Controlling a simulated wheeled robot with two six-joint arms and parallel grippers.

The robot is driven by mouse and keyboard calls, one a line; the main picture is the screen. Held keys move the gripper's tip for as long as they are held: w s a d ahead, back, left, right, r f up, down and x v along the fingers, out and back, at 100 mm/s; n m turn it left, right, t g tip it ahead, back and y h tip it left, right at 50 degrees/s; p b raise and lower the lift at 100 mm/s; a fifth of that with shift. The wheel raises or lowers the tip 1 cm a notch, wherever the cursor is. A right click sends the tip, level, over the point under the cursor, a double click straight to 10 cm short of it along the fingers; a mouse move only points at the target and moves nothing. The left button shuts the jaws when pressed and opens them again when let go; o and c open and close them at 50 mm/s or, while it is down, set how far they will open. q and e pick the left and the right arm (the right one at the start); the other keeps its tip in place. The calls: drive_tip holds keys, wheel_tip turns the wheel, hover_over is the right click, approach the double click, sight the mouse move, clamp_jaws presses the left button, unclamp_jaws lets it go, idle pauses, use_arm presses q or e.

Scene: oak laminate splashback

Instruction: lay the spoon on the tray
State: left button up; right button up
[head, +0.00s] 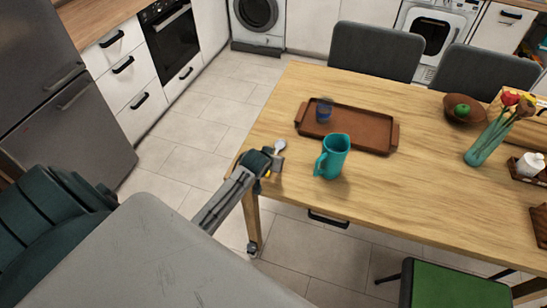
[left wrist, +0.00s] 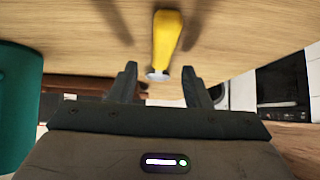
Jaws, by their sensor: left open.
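The spoon (head: 280,146) lies at the left end of the wooden table, its pale bowl showing just past my left gripper (head: 272,161). In the left wrist view its yellow handle (left wrist: 167,38) is ahead of and roughly between the fingertips of my left gripper (left wrist: 160,80). The jaws are open and apart from each other; whether either finger touches the spoon I cannot tell. The brown tray (head: 362,128) with raised end handles lies farther back on the table, to the right of the spoon. My right gripper is not in view.
A flower vase (head: 487,143) and a bowl (head: 463,110) stand farther right.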

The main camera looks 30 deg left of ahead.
use_arm(q)
drive_tip(key=shift+x, duration=0.85)
drive_tip(key=shift+s, duration=0.1)
clamp_jaws()
drive_tip(key=shift+r, duration=0.1)
